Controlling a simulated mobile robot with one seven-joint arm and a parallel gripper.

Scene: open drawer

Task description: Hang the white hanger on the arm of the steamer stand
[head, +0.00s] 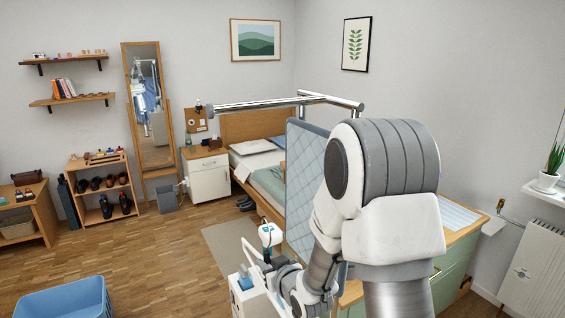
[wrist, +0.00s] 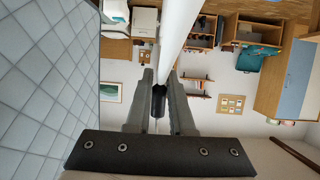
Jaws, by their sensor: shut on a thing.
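In the wrist view my gripper (wrist: 160,82) is shut, with its two grey fingers on either side of a short black piece. A smooth white rod (wrist: 178,35) runs from the top edge down to that black piece; I take it to be part of the white hanger, whose full outline does not show.
A quilted blue-grey board (head: 306,165) stands beside my arm; it also fills the left of the wrist view (wrist: 45,80). A white steamer unit (head: 243,298) is below. The bed (head: 258,128) and nightstand (head: 208,178) stand behind. A blue basket (head: 65,300) is front left.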

